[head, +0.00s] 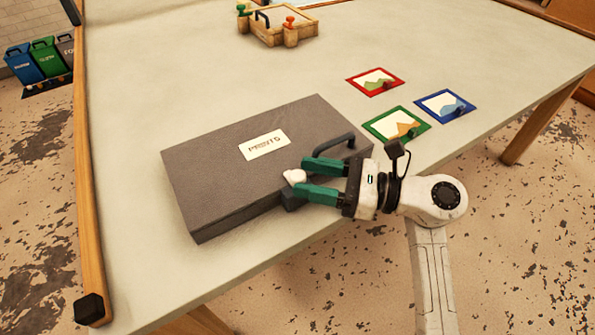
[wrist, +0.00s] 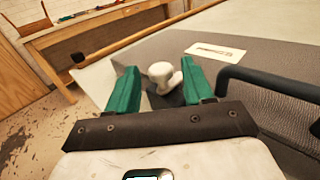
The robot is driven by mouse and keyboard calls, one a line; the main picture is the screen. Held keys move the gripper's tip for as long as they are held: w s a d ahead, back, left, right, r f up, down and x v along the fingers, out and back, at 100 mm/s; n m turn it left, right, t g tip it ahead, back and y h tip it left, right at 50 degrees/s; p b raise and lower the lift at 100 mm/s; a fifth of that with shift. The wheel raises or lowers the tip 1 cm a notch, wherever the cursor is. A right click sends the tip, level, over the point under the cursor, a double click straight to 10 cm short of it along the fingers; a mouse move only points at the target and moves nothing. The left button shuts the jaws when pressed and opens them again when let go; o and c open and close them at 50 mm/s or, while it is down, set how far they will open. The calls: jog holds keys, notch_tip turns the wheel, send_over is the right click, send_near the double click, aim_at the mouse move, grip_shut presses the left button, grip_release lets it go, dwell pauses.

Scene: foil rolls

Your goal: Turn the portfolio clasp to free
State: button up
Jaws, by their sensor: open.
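The portfolio (head: 225,170) is a closed dark grey case with a white "PRINTS" label (head: 264,145), lying near the table's front edge. Its black handle (head: 328,150) is on the front side, and shows at the right in the wrist view (wrist: 270,84). The clasp is a white knob (head: 294,176) on a dark base at the case's front edge. In the wrist view the clasp knob (wrist: 161,73) sits between the green fingers. My gripper (head: 307,178) is open, with one finger on either side of the clasp. I cannot tell whether the fingers touch it.
Three framed pictures, red (head: 375,82), green (head: 397,125) and blue (head: 444,105), lie on the table right of the case. A wooden tray (head: 278,25) with pegs stands at the back. The table between is bare. Coloured bins (head: 48,57) stand on the floor at left.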

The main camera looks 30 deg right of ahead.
aim_at(294, 176)
jog(key=shift+x, duration=1.5)
jog(key=c, duration=0.9)
jog(key=shift+r, duration=0.1)
jog(key=shift+c, duration=0.2)
